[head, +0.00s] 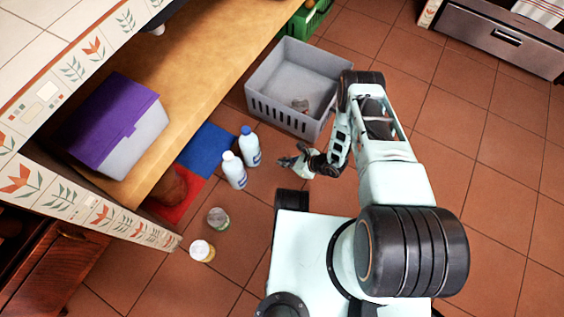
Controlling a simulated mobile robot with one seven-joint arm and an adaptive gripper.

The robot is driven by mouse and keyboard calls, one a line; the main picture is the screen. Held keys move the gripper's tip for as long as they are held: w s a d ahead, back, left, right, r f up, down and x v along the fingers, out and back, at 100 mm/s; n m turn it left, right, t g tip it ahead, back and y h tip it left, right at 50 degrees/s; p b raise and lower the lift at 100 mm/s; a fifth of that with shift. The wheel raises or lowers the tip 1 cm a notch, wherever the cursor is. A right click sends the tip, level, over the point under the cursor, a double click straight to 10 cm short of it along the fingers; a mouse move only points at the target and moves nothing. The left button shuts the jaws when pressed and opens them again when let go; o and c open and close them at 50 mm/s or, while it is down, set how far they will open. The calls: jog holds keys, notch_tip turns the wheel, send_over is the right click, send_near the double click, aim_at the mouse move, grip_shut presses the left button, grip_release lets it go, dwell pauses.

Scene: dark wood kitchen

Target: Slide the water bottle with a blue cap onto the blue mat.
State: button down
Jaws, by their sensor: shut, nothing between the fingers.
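The water bottle with a blue cap (250,151) stands upright on the tiled floor, just right of the blue mat (204,150). The blue mat lies flat on the floor, partly under the wooden shelf's edge, and its visible part is bare. My gripper (289,160) is low, to the right of the blue-capped bottle, with a small gap between them. It is shut and empty.
A white-capped bottle (234,174) stands close beside the blue-capped one, nearer me. A grey crate (262,101) stands behind. A red mat (188,203) adjoins the blue mat. A jar (218,218) and a tub (202,250) stand nearer. Floor at right is clear.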

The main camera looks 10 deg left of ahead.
aim_at(259, 157)
jog(key=b+x, duration=0.2)
jog(key=x, duration=0.4)
jog(key=shift+f, duration=0.3)
jog(key=a, duration=0.1)
jog(key=w+a+b, duration=0.1)
jog(key=a, duration=0.1)
jog(key=shift+w+a+f, duration=0.1)
jog(key=shift+w, duration=0.05)
jog(key=shift+w+a+b, duration=0.2)
jog(key=shift+a+b, duration=0.15)
jog(key=shift+a, duration=0.1)
